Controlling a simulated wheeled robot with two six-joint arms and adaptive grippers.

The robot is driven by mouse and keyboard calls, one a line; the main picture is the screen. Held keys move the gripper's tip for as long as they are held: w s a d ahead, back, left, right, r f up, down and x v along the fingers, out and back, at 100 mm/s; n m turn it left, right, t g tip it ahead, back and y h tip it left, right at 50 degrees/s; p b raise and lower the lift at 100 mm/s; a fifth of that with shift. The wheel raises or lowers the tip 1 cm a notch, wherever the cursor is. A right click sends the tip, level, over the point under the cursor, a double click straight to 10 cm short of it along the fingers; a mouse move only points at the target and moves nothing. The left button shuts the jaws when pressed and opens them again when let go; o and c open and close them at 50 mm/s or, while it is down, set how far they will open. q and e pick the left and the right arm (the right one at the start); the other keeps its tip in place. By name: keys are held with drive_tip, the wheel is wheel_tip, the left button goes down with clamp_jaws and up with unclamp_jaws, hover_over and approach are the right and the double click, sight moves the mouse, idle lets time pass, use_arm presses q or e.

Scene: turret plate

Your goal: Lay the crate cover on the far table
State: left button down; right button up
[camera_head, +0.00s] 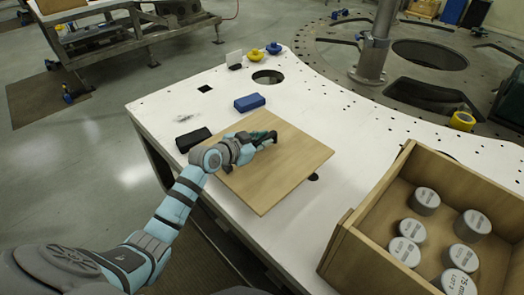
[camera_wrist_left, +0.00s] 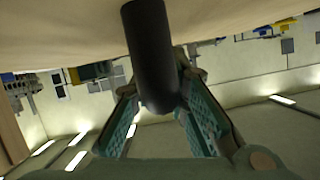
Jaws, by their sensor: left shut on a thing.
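The crate cover is a flat square wooden board (camera_head: 281,172) over the white table. My left gripper (camera_head: 262,138) is shut on its dark round handle, which shows between the fingers in the left wrist view (camera_wrist_left: 152,55). The board's pale face (camera_wrist_left: 60,30) fills the top of that view. I cannot tell whether the board touches the table or hangs just above it. The open wooden crate (camera_head: 345,247) stands at the right, holding several grey cylinders (camera_head: 426,200). My right gripper is not in view.
The white table (camera_head: 190,92) carries a blue block (camera_head: 249,102), a black block (camera_head: 193,140), and yellow and blue knobs (camera_head: 255,56) at its back. A metal workbench (camera_head: 130,37) stands at the back left across open floor. A round plate with a post (camera_head: 374,50) lies behind.

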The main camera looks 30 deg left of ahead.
use_arm(q)
drive_tip(key=f, duration=0.2)
drive_tip(key=w+f, duration=0.1)
drive_tip(key=shift+a+f+b, duration=0.1)
drive_tip(key=shift+f+b, duration=0.2)
drive_tip(key=shift+f, duration=0.1)
drive_tip(key=shift+s+f, duration=0.1)
drive_tip(key=shift+f, duration=0.25)
drive_tip(key=shift+s+r, duration=0.25)
drive_tip(key=shift+s, duration=0.2)
drive_tip(key=shift+f, duration=0.15)
drive_tip(key=c, duration=1.6)
unclamp_jaws()
drive_tip(key=shift+f, duration=0.1)
drive_tip(key=shift+o, duration=0.2)
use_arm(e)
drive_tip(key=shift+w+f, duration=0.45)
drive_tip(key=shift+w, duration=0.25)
